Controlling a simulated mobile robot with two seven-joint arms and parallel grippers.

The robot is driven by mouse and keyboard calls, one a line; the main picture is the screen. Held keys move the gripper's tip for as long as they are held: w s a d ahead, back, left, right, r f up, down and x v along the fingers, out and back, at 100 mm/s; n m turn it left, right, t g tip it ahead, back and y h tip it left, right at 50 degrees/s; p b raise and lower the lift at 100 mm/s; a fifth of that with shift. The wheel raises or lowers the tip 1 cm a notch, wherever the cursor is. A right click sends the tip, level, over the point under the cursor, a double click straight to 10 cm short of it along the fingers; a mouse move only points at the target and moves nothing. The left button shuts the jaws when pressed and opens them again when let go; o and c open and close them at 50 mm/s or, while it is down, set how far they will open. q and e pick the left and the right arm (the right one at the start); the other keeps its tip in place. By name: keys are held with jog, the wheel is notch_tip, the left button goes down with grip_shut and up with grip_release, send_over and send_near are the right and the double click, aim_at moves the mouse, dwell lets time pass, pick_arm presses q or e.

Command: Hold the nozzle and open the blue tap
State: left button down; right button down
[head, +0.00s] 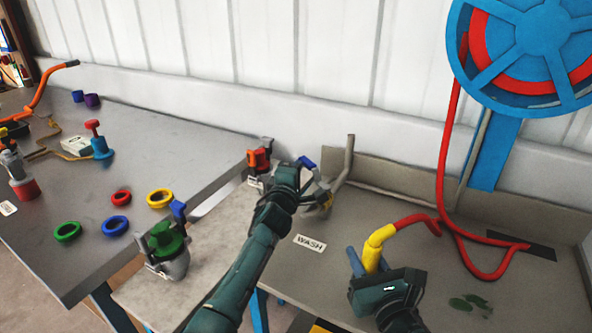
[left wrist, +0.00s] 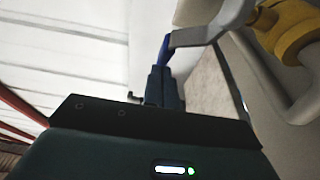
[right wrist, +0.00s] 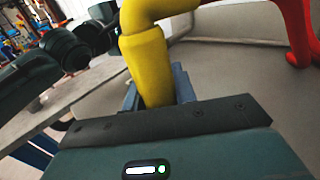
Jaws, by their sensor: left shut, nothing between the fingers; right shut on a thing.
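The yellow nozzle (head: 375,248) stands tilted on the end of the red hose. My right gripper (head: 364,268) is shut on its lower part, and the right wrist view shows the yellow nozzle (right wrist: 148,65) between the fingers. The blue tap handle (head: 306,163) is at the back of the wash table, partly hidden by my left arm. In the left wrist view, the blue handle end (left wrist: 165,50) sits on a grey lever, with a yellow fitting (left wrist: 290,30) beyond. My left gripper (left wrist: 163,85) is shut and empty, its tips close to the blue end; contact is unclear.
A grey pipe (head: 344,165) rises behind the tap. A red valve (head: 259,160) and a green-topped valve (head: 167,243) stand left of my left arm. A blue hose reel (head: 535,45) hangs at right. The WASH label (head: 310,243) lies on clear tabletop.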

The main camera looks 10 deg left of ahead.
aim_at(315, 164)
pick_arm(q)
jog(key=shift+w+d, duration=0.25)
jog(key=shift+w, duration=0.35)
pick_arm(e)
jog(key=shift+f, duration=0.25)
pick_arm(q)
jog(key=w+d+m+h, duration=0.2)
jog(key=h, duration=0.1)
jog(key=shift+r+m+g+h, duration=0.2)
jog(key=shift+m+g+h, duration=0.1)
jog(key=shift+w+d+f+g+h, duration=0.2)
jog(key=shift+w+g+h, duration=0.1)
jog(key=shift+h, duration=0.1)
jog(key=shift+w+d, duration=0.25)
jog(key=shift+d, duration=0.35)
jog(key=shift+w+d, duration=0.25)
jog(key=shift+d, duration=0.3)
jog(key=shift+d+f+m+g+h, duration=0.2)
jog(key=shift+d+m+g+h, duration=0.2)
jog(key=shift+d+m+h, duration=0.45)
jog(key=shift+w+a+r+h, duration=0.15)
jog(key=shift+h, duration=0.1)
